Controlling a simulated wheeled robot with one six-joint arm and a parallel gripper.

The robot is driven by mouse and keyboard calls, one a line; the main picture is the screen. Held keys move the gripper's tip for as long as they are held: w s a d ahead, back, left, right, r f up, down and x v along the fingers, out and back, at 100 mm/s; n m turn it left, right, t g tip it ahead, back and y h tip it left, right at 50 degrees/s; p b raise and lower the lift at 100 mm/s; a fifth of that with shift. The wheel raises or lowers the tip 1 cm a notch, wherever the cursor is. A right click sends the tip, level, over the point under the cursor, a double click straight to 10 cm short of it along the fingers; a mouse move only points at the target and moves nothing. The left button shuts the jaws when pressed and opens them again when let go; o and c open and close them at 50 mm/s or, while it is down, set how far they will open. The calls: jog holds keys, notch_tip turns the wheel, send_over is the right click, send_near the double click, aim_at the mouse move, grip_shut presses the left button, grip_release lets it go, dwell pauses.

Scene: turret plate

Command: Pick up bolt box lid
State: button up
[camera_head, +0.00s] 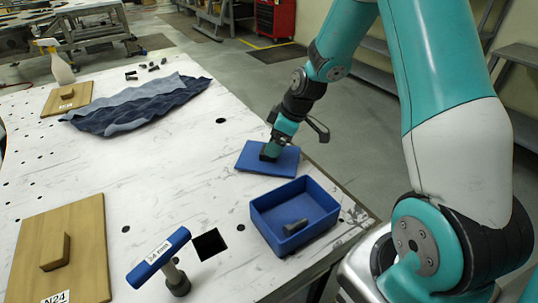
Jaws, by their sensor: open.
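The bolt box lid is a flat blue panel (254,160) lying on the white table near its right edge, just behind the open blue bolt box (262,209). A dark block-like handle seems to stand on the lid, right under my gripper. My gripper (270,152) points down over the right part of the lid, its fingers at or around the handle. It is open. The fingertips are small and partly hidden, so I cannot tell whether they touch the lid.
A blue "24 mm" tool (158,258) stands at the front beside a square hole (209,243). A wooden board with a handle (62,252) is at left, another (68,98) farther back. A crumpled blue cloth (140,104) and several small bolts (148,69) lie behind. The table's middle is clear.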

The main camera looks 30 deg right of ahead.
aim_at(253, 157)
jog(key=shift+p+x, duration=0.35)
jog(key=shift+x, duration=1.4)
jog(key=c, duration=1)
jog(key=shift+c, duration=0.3)
jog(key=shift+r, duration=0.1)
